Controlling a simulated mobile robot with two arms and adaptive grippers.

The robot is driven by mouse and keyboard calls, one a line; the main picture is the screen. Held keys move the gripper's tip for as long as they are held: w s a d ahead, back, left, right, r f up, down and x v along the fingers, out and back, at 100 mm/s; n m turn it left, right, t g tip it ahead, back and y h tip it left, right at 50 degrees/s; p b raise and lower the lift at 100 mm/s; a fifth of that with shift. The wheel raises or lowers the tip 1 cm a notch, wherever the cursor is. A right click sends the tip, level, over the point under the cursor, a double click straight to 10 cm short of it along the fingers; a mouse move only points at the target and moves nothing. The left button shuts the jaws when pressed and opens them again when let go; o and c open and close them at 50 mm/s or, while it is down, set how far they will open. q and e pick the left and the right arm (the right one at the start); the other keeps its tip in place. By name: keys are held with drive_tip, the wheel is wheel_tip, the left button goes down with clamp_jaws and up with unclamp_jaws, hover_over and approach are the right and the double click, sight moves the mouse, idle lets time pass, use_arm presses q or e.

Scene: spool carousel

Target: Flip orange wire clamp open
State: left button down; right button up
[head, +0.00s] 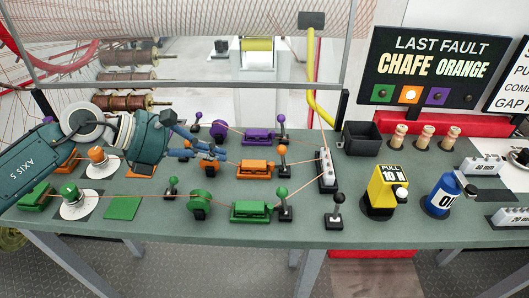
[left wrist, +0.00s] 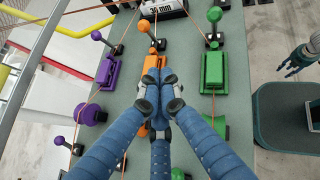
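The orange wire clamp (head: 255,167) sits on the green-grey bench with an orange wire running to it. Beside its right end stands an orange-ball lever (head: 282,160). In the left wrist view the orange clamp (left wrist: 153,62) is partly covered by my fingers, and the lever's orange ball (left wrist: 144,25) shows beyond. My left gripper (head: 222,154) hangs near the left end of the clamp; its blue fingers (left wrist: 158,82) are drawn together above it, with nothing seen between them. Contact cannot be told. My right gripper (left wrist: 300,60) is off to the side, fingers spread and empty.
A purple clamp (head: 258,139) lies behind and a green clamp (head: 250,211) in front, each with ball levers near. A white comb block (head: 327,169) gathers the wires. A yellow pull device (head: 385,190) stands right. A screen reads "CHAFE ORANGE".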

use_arm(q)
drive_tip(key=p, duration=0.4)
approach(282, 159)
drive_tip(key=shift+s+a+f, duration=0.25)
drive_tip(key=shift+f, duration=0.25)
drive_tip(key=shift+s+a+f, duration=0.25)
drive_tip(key=shift+f, duration=0.3)
drive_tip(key=w+d+p, duration=0.1)
drive_tip(key=d+p, duration=0.1)
drive_tip(key=d, duration=0.1)
drive_tip(key=shift+w, duration=0.35)
drive_tip(key=shift+w+d+f, duration=0.1)
drive_tip(key=shift+w+d, duration=0.15)
drive_tip(key=shift+d, duration=0.3)
use_arm(e)
wheel_tip(282, 159, up, 6)
drive_tip(key=shift+a, duration=0.25)
drive_tip(key=shift+w+r, duration=0.1)
drive_tip(key=shift+w, duration=0.05)
use_arm(q)
drive_tip(key=shift+w, duration=0.15)
use_arm(e)
drive_tip(key=shift+d, duration=0.1)
